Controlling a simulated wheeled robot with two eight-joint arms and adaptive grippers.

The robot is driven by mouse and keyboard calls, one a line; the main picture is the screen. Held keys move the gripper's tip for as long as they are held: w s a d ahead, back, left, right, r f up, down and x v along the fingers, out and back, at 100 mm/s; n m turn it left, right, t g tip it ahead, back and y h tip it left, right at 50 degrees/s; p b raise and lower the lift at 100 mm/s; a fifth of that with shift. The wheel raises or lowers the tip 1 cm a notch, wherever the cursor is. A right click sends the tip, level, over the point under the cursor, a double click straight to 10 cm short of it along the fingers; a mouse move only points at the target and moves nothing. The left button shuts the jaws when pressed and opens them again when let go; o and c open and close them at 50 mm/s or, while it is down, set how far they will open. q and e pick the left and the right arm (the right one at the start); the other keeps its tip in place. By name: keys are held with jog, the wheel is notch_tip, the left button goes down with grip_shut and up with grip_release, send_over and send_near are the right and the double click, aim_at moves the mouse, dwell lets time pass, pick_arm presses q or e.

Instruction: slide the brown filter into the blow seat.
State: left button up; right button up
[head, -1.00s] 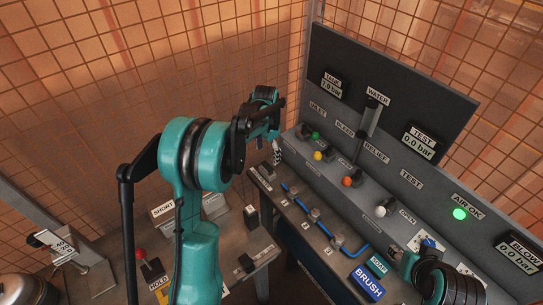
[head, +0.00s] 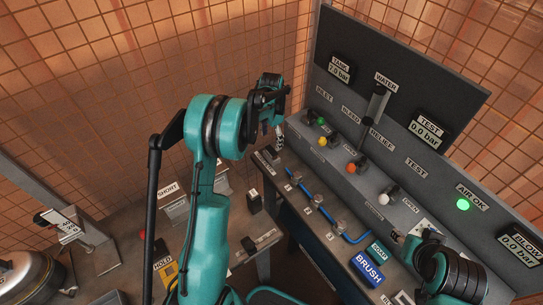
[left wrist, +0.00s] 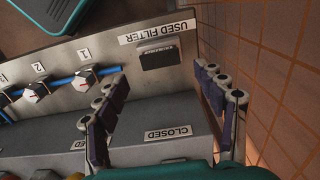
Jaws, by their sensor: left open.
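I cannot make out the brown filter in either view. My left gripper (head: 278,138) is at the far left end of the grey bench, near the green and yellow valve knobs. In the left wrist view its fingers (left wrist: 160,78) are spread apart with nothing between them. A dark rectangular slot or block (left wrist: 160,53) beside the USED FILTER label lies just beyond the fingertips. The BLOW gauge (head: 518,248) reads 0.0 bar at the right end of the panel. The blow seat cannot be told; my right arm covers that part.
A blue hose (head: 322,212) with numbered fittings runs along the bench front. The BRUSH block (head: 368,268) stands near my right arm. The wire mesh wall (left wrist: 272,70) is close on the right in the left wrist view. A lower table (head: 118,222) lies at left.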

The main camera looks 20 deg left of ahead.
aim_at(271, 151)
pick_arm(q)
notch_tip(271, 151, down, 7)
jog(key=b, duration=0.4)
jog(key=shift+b, duration=0.3)
dwell(0.8)
jog(key=c, duration=1.6)
jog(key=shift+r+p, duration=1.75)
jog(key=shift+r, duration=1.3)
jog(key=shift+r, duration=0.1)
jog(key=shift+r, duration=0.15)
jog(key=shift+r, duration=0.1)
